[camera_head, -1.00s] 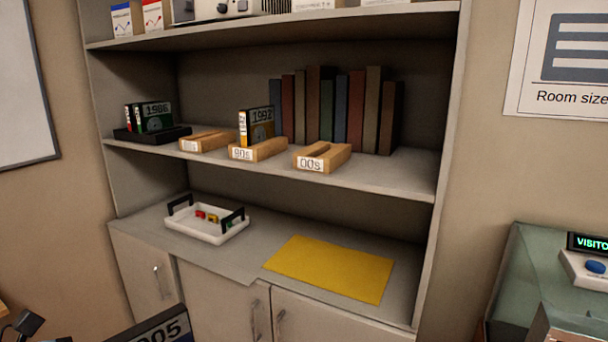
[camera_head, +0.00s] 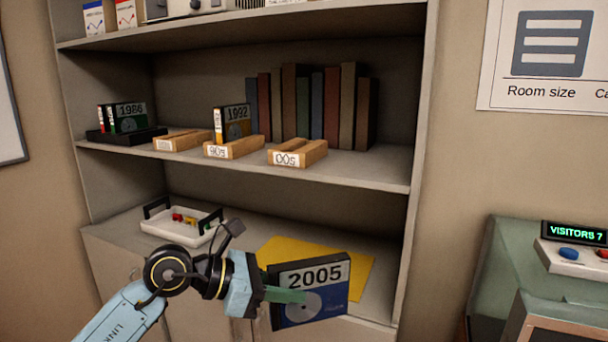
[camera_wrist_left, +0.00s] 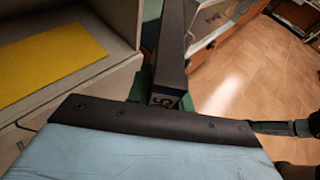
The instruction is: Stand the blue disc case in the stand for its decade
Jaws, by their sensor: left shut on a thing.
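The blue disc case (camera_head: 309,291) is marked 2005 and stands roughly upright in the air, in front of the lower cabinet. My left gripper (camera_head: 285,295) is shut on its left side; in the left wrist view the case (camera_wrist_left: 173,60) shows edge-on. The 00s stand (camera_head: 298,153) is a wooden block at the right of the shelf row, with nothing in its slot. The 90s stand (camera_head: 233,148) holds a case marked 1992 (camera_head: 232,122). Another wooden stand (camera_head: 183,140) is left of it, its label too small to read. My right gripper is not in view.
A black holder (camera_head: 126,136) with cases, one marked 1986, is at the shelf's left. Several books (camera_head: 310,105) stand behind the stands. A white tray (camera_head: 165,230) and a yellow mat (camera_head: 357,270) lie on the lower surface. Shelf right of the 00s stand is free.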

